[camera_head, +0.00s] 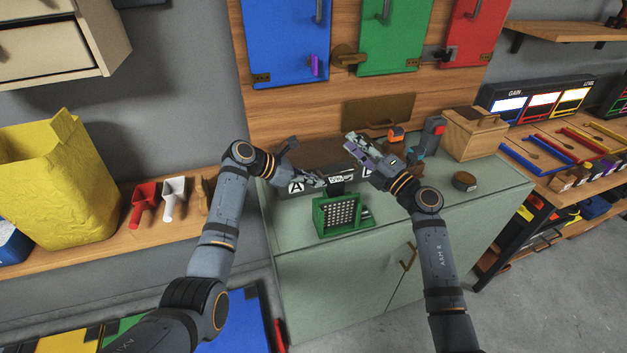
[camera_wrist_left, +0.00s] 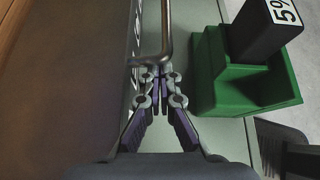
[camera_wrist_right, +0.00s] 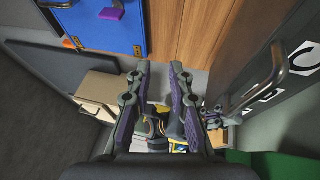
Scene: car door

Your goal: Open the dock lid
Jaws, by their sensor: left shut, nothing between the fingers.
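The dock is a dark box (camera_head: 322,157) on the green cabinet, with white letter labels on its front. Its brown top, which looks like the lid, fills the left of the left wrist view (camera_wrist_left: 70,80) and appears closed. A metal bar handle (camera_wrist_left: 166,35) runs along the dock's front. My left gripper (camera_head: 322,182) is shut and empty at the front, its fingertips (camera_wrist_left: 161,76) close to the handle's end; contact is unclear. My right gripper (camera_head: 350,142) is open and empty above the dock's right part. The right wrist view shows its parted fingers (camera_wrist_right: 160,70) and a handle (camera_wrist_right: 265,75) right of them.
A green perforated holder (camera_head: 338,215) stands before the dock and shows beside my left gripper (camera_wrist_left: 245,80). A wooden box (camera_head: 474,133) and a dark round piece (camera_head: 465,181) are to the right. Blue (camera_head: 285,40), green and red doors hang behind. The cabinet's front right top is clear.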

